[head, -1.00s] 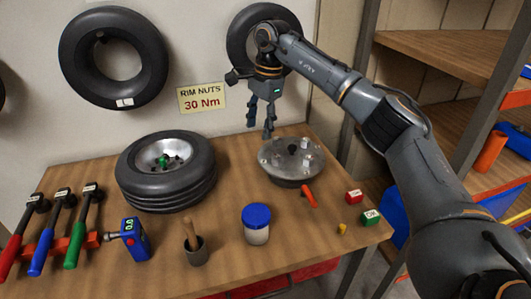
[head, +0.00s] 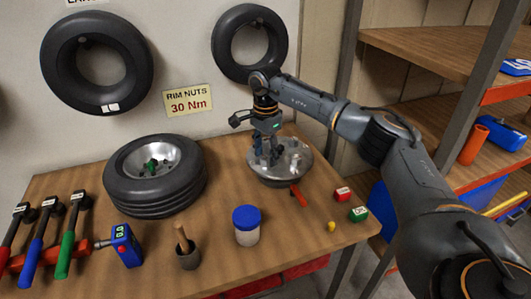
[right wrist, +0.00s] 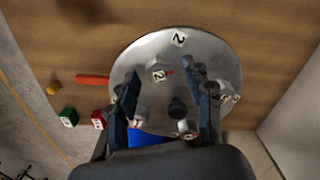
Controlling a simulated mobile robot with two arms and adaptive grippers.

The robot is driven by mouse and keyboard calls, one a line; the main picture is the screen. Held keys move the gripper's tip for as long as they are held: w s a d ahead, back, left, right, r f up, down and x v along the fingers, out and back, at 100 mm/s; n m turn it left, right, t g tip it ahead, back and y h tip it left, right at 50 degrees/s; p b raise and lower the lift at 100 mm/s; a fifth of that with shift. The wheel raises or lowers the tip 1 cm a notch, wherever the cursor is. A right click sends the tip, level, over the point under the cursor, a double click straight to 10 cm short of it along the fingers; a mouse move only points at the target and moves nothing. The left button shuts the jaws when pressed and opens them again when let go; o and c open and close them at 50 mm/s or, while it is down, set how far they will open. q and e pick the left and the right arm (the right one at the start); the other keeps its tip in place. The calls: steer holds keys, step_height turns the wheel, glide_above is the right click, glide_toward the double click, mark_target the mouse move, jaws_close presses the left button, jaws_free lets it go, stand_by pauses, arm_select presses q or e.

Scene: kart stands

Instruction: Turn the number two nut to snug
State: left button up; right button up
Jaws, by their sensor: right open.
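A round metal rim plate (head: 272,181) lies on the bench and carries several pale nuts and numbered tags. In the right wrist view its plate (right wrist: 215,52) shows a tag marked 2 (right wrist: 178,39) near its edge. A nut with a 2 on top (right wrist: 158,73) and a small red mark beside it stand further in. My right gripper (head: 266,161) points down over the plate's left part. Its open fingers (right wrist: 163,76) are on either side of the number two nut in the wrist view; I cannot tell whether they touch it. My left gripper is out of view.
A red-orange bar (head: 298,195) lies at the plate's front edge. Red (head: 342,194) and green (head: 358,214) blocks stand to the right. A blue-lidded jar (head: 247,224), mortar (head: 187,253) and tyre (head: 155,190) stand left. A sign (head: 188,102) reads RIM NUTS 30 Nm.

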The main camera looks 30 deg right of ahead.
steer(key=shift+f, duration=0.45)
steer(key=shift+c, duration=0.4)
jaws_close()
